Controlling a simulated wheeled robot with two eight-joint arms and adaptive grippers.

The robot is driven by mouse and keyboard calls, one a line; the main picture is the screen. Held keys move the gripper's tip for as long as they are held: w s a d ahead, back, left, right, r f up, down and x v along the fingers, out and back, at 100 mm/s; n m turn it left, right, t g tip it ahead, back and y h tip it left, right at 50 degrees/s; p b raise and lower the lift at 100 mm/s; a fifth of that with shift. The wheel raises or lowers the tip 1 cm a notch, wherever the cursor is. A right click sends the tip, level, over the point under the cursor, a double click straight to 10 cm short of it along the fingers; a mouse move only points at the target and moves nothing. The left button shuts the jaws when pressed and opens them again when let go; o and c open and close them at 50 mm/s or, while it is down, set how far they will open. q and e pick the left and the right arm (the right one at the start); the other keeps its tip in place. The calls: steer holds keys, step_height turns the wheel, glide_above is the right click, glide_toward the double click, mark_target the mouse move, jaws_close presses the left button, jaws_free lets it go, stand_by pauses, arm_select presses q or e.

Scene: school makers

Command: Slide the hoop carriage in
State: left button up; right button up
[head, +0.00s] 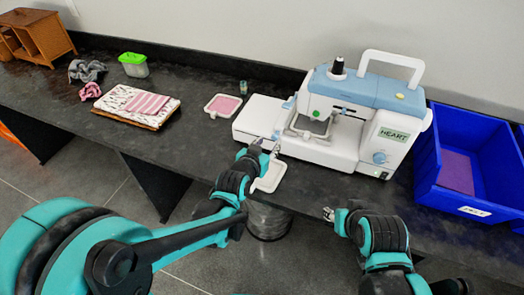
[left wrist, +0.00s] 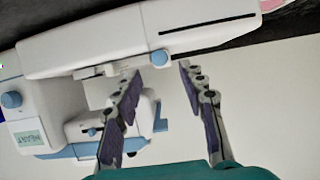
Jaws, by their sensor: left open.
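The white and pale blue embroidery machine (head: 370,110), labelled HEART, stands on the dark bench. Its long white bed unit (head: 258,120) extends to the left, and a small hoop carriage with a pale frame (head: 308,130) sits under the needle head. My left gripper (head: 268,147) is open and empty, in front of the bed's front-left part. In the left wrist view the two fingers (left wrist: 160,70) are spread, with the white bed unit (left wrist: 200,35) beyond the tips. My right gripper (head: 328,213) is at the bench's front edge; its finger opening is unclear.
A white frame-like piece (head: 268,177) lies at the bench's front edge beside my left gripper. A pink-filled hoop (head: 222,104) and small jar (head: 243,87) lie left of the machine. A blue bin (head: 427,160) stands right. Fabric (head: 137,103) and a green-lidded box (head: 133,65) are farther left.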

arm_select(q)
steer(key=v, duration=0.6)
steer(key=shift+a, duration=0.1)
stand_by(0.4)
steer(key=s+a+f+n+g+y, duration=0.1)
steer(key=s+a+g+y, duration=0.1)
steer(key=s+a, duration=0.5)
steer(key=s+a+f+n+g+y, duration=0.1)
steer(key=s+a+n+g+y, duration=0.1)
steer(key=s+a, duration=0.5)
steer(key=s+g, duration=0.1)
steer(key=s, duration=0.2)
steer(key=shift+f+n+g, duration=0.3)
steer(key=shift+g, duration=0.1)
stand_by(1.7)
